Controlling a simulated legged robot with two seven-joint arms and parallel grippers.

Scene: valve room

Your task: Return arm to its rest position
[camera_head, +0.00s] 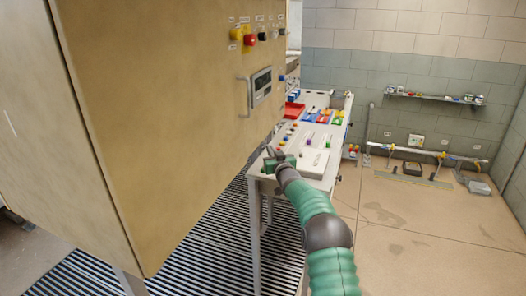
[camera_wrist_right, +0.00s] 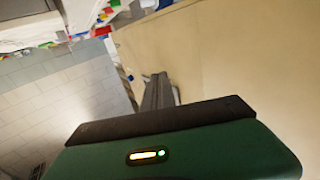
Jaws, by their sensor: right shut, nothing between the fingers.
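My right arm, green with dark joints, reaches up from the bottom right of the head view. My right gripper (camera_head: 269,151) is at its far end, in front of the near end of the white bench and close to the right edge of the tan cabinet. In the right wrist view the gripper's fingers (camera_wrist_right: 157,92) are together, with nothing between them, and the tan cabinet side (camera_wrist_right: 240,60) lies beyond. My left gripper is not in view.
The tan cabinet (camera_head: 150,110) with buttons, a handle and a display fills the left. The white bench (camera_head: 325,163) holds colored items and a red tray (camera_head: 293,110). A wall shelf (camera_head: 430,97) and pipes (camera_head: 430,153) are at the back right. The floor at right is open.

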